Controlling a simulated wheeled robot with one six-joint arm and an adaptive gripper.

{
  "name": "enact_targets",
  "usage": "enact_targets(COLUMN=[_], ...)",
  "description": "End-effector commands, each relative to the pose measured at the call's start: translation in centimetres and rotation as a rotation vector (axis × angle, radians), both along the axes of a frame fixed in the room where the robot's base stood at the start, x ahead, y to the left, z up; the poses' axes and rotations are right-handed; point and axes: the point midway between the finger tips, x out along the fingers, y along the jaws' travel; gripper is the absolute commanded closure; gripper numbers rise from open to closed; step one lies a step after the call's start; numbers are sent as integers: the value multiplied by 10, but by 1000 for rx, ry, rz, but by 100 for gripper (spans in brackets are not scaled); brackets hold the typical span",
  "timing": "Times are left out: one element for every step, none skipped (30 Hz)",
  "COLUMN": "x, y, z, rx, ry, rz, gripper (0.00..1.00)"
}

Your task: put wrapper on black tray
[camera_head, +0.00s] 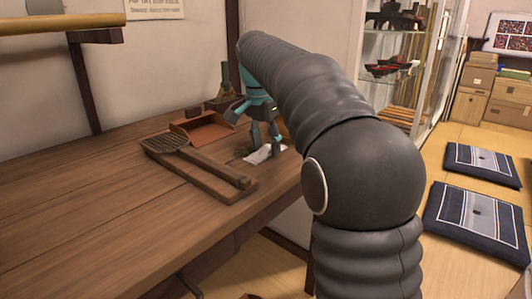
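A small white crumpled piece, which looks like the wrapper (262,155), lies on the wooden table near its right edge. My gripper (266,146), teal and dark grey, points down right over it. Its two fingertips look apart, one on each side above the white piece. I cannot tell whether they touch it. My arm comes in from the right and hides part of the table's right end. I cannot make out a black tray on the table.
A ridged wooden board (200,167) lies left of the wrapper. An orange-brown dustpan-like tray (195,127) sits behind it. The table's front left (90,215) is clear. Floor cushions (478,212) lie at right.

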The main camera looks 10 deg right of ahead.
Motion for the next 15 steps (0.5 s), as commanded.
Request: enact_targets(x=[0, 0, 0, 0, 0, 0, 0, 0, 0, 0, 0, 0, 0, 0, 0], y=[0, 0, 0, 0, 0, 0, 0, 0, 0, 0, 0, 0, 0, 0, 0], z=[0, 0, 0, 0, 0, 0, 0, 0, 0, 0, 0, 0, 0, 0, 0], rx=[0, 0, 0, 0, 0, 0, 0, 0, 0, 0, 0, 0, 0, 0, 0], ry=[0, 0, 0, 0, 0, 0, 0, 0, 0, 0, 0, 0, 0, 0, 0], rz=[0, 0, 0, 0, 0, 0, 0, 0, 0, 0, 0, 0, 0, 0, 0], gripper=[65, 71, 79, 84, 88, 88, 88, 88, 91, 91, 91, 91, 91, 91, 91])
